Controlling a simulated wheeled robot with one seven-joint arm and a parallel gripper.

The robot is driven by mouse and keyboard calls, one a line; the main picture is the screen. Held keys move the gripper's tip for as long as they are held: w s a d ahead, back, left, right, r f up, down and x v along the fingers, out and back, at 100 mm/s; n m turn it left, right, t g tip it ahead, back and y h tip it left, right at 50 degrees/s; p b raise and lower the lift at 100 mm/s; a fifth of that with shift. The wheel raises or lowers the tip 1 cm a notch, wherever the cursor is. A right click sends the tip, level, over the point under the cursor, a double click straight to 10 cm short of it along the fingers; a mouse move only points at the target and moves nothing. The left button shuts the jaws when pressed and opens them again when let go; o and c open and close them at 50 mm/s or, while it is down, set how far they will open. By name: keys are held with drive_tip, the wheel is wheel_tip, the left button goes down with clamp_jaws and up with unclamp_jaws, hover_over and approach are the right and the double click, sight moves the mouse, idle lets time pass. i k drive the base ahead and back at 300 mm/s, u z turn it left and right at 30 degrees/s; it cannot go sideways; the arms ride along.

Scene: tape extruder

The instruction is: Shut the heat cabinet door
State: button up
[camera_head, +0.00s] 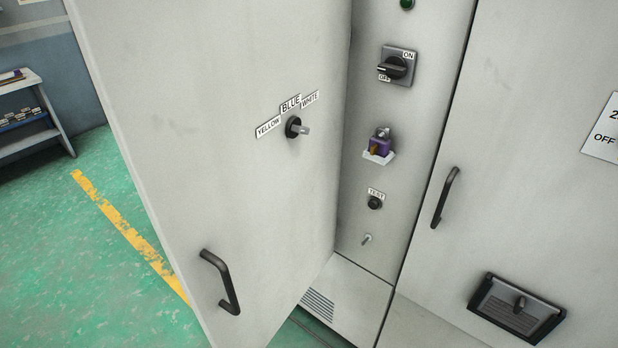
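A large light grey cabinet door (210,160) fills the left of the head view. It stands at an angle to the narrow control panel (365,255) and looks swung open, its left edge towards me. It carries a black bar handle (222,283) low near its free left edge, and a selector knob (297,127) labelled YELLOW, BLUE and WHITE. A second grey door (530,180) on the right, with its own black handle (444,198), looks flush with the cabinet front. No label names the heat cabinet. My gripper is not in view.
The control panel holds an ON/OFF rotary switch (397,66), a purple padlock (379,144), a TEST button (375,202) and a small toggle (367,239). A shelf unit (62,130) stands far left. Green floor (60,260) with a yellow line (128,232) is clear.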

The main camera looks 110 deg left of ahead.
sight(198, 98)
drive_tip(key=u, duration=3.8)
drive_tip(key=i, duration=1)
drive_tip(key=k, duration=0.5)
drive_tip(key=z, duration=1.75)
drive_tip(key=k, duration=0.75)
drive_tip(key=u, duration=0.3)
